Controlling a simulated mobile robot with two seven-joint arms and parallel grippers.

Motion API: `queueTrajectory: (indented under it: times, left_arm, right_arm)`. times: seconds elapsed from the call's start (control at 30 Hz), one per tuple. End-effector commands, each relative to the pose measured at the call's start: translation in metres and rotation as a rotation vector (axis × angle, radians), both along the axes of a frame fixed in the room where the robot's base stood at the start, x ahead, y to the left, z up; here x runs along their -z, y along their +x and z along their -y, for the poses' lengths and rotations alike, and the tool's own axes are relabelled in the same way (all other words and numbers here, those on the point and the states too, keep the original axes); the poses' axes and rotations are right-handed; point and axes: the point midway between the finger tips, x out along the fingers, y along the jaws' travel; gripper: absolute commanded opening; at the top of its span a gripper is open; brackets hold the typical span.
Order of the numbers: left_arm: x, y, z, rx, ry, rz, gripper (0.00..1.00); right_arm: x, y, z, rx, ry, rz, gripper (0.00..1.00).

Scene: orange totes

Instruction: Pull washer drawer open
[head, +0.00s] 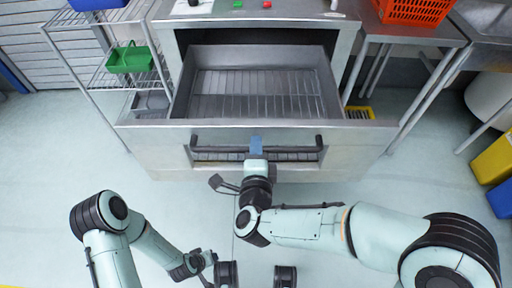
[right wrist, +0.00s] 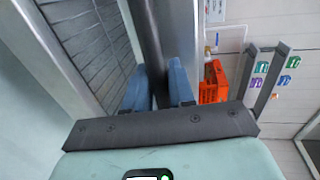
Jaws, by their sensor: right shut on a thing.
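The washer drawer (head: 155,135) is a grey metal box, pulled well out of the washer (head: 345,45), with a wire rack (head: 255,90) on its floor. A dark bar handle (head: 300,149) runs across its front. My right gripper (head: 256,146) is at the middle of the handle, shut on it. In the right wrist view its blue fingers (right wrist: 160,88) sit on either side of the dark handle (right wrist: 148,35). My left arm is at the lower left in the head view, and its gripper (head: 207,268) is low and away from the drawer; its fingertips are not clear.
A wire shelf with a green basket (head: 130,58) stands left of the washer. A metal table (head: 440,38) with an orange tote (head: 415,10) stands at the right. Yellow and blue bins (head: 497,160) are at the far right. The floor in front is clear.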

Motion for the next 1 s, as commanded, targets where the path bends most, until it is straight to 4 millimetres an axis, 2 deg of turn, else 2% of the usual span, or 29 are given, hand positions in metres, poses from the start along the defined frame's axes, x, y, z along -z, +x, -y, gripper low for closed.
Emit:
queueTrajectory:
  times: [0.5,0.53,0.57,0.87,1.0]
  left_arm:
    - [0.0,0.001,0.0,-0.001,0.001,0.002,0.43]
    - [0.0,0.001,0.0,-0.001,0.001,0.002,0.43]
    - [0.0,0.001,0.0,-0.001,0.001,0.002,0.43]
    - [0.0,0.0,0.0,0.0,0.0,0.001,0.43]
    - [-0.002,-0.002,0.001,0.003,-0.003,-0.006,0.43]
  right_arm:
    - [0.0,0.0,0.0,-0.001,0.0,0.0,0.0]
    - [0.0,0.0,0.0,-0.001,0.0,0.0,0.34]
    - [0.0,0.0,0.0,-0.001,0.0,0.0,0.4]
    - [-0.001,-0.001,0.0,-0.001,0.0,0.001,0.4]
    - [-0.004,-0.013,-0.001,-0.003,0.001,0.002,0.4]
